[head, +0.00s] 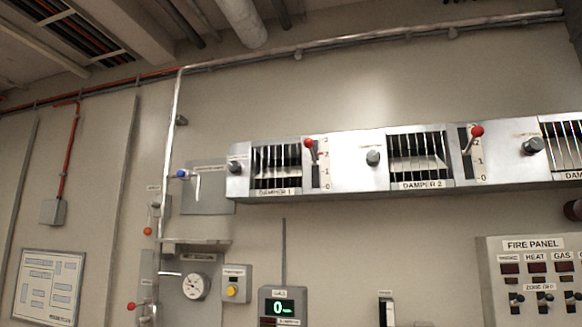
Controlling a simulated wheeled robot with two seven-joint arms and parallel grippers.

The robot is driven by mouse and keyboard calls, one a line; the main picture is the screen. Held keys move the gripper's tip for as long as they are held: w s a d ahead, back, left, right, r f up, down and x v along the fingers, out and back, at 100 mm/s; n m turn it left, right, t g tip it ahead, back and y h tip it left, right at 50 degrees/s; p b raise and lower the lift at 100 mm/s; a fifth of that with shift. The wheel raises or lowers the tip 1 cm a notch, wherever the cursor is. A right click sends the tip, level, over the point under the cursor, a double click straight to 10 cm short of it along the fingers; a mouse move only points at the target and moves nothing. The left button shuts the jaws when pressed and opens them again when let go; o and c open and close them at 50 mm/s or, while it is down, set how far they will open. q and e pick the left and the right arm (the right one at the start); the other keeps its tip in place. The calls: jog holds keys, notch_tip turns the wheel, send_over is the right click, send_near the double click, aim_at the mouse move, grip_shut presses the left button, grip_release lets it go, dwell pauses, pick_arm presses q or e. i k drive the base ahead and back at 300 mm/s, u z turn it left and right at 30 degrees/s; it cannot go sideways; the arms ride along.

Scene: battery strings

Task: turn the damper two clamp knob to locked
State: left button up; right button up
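The damper two grille (418,145) is in the middle of the long wall-mounted damper panel in the head view, above a label reading DAMPER 2. A red-balled lever (475,138) stands to its right beside a numbered scale, with its ball high. I cannot tell which is the damper two clamp knob. The small marks above the knobs are too small to read, so their settings are unclear. Neither gripper is in view.
The damper one grille (276,165) has its own red-balled lever (311,148) and a knob (235,166) at its left. Below hang a gas display (283,308) and a fire panel (532,243). A pipe (172,130) runs down the wall left of the panel.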

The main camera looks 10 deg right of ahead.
aim_at(373, 156)
jog(key=u, duration=0.3)
jog(key=i, duration=0.8)
jog(key=z, duration=0.55)
jog(key=i, duration=0.6)
jog(key=z, duration=0.55)
